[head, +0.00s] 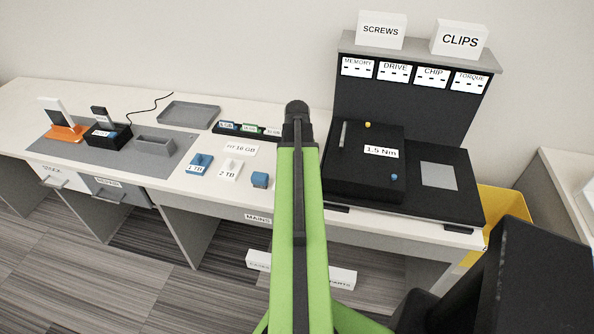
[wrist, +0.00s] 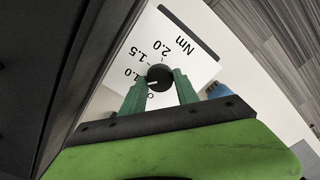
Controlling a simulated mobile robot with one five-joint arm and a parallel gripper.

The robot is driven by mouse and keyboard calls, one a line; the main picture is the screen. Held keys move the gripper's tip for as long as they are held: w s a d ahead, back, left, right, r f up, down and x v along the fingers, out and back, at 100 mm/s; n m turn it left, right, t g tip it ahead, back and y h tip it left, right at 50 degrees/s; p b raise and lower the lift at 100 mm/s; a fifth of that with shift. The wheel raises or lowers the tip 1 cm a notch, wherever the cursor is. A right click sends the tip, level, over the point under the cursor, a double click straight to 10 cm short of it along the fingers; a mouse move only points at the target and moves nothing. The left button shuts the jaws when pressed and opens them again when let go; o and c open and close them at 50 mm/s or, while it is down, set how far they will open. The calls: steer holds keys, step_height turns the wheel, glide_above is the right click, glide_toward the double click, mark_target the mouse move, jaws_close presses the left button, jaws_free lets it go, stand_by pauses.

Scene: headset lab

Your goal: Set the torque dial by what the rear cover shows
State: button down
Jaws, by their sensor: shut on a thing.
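The torque dial is a black round knob (wrist: 159,73) on a white panel (wrist: 195,67) marked 1.0, 1.5, 2.0 and Nm, in the wrist view. Its white pointer line points to the lower left, nearer 1.0 than 1.5; the exact setting is hard to read. My gripper (wrist: 161,80) has its two green fingers shut on the knob, one on each side. In the head view the rear cover is a black slab (head: 362,182) with a white label (head: 381,152) reading 1.5 Nm. The dial and my fingertips do not show in the head view, where my green arm crosses the bench.
A shelf (head: 420,53) with SCREWS and CLIPS boxes stands behind the black slab. Blue and white blocks, trays and holders spread over the bench to the left. A yellow bin (head: 507,212) is at the right. In the wrist view a blue object (wrist: 220,91) sits beside the right finger.

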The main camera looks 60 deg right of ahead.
steer(key=m, duration=0.6)
steer(key=shift+m, duration=0.3)
steer(key=m, duration=0.5)
steer(key=shift+a, duration=0.1)
steer(key=shift+m, duration=0.3)
steer(key=c, duration=0.9)
jaws_free()
steer(key=shift+r, duration=0.1)
step_height(320, 180, up, 17)
steer(key=p, duration=1.7)
